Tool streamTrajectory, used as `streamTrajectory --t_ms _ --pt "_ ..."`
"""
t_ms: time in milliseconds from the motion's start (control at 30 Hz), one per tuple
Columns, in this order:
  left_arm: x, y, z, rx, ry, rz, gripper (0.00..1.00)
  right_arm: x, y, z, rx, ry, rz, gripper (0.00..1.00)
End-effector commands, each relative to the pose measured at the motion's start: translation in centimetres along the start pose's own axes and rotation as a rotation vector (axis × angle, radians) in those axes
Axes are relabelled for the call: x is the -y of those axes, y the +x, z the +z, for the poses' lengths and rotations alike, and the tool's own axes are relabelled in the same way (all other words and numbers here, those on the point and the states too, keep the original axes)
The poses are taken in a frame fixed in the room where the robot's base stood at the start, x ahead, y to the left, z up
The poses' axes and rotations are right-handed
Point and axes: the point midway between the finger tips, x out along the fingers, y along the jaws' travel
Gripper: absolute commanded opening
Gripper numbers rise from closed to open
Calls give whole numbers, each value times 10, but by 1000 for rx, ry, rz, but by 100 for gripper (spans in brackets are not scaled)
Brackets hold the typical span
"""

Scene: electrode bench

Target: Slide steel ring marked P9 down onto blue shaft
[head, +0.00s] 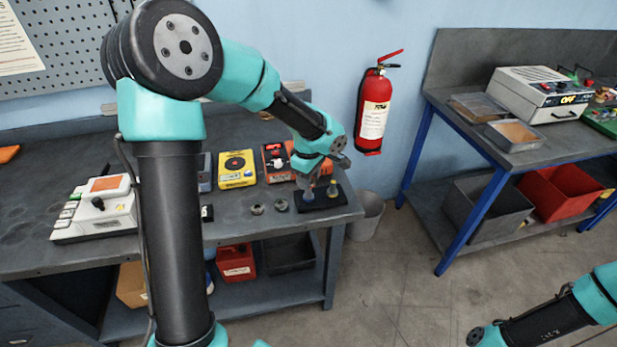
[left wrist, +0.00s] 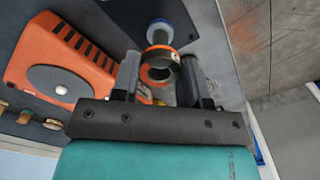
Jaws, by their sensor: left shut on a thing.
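My left gripper (head: 318,184) is over the dark base plate (head: 322,203) at the right end of the bench. In the left wrist view, the left gripper (left wrist: 160,62) is shut on a steel ring (left wrist: 160,50) with an orange band. I cannot read a P9 mark on it. The blue shaft (head: 308,197) stands on the plate, close under the gripper. A blue and grey post (left wrist: 157,32) shows just beyond the ring in the left wrist view. I cannot tell whether ring and shaft touch. My right gripper is out of view.
A brownish post (head: 332,188) stands beside the blue shaft. Two loose rings (head: 257,209) (head: 281,205) lie left of the plate. An orange device (left wrist: 60,55), a yellow box (head: 237,170) and a white instrument (head: 98,210) are on the bench. The bench's right edge is close.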

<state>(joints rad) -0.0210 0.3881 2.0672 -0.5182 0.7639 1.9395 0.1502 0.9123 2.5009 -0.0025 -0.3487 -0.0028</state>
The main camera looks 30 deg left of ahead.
Motion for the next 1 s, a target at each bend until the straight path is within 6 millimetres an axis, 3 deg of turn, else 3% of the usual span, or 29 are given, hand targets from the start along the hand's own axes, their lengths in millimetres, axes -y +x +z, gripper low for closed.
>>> streamTrajectory --t_ms 1000 --pt "0 8 0 -1 0 0 10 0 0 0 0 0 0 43"
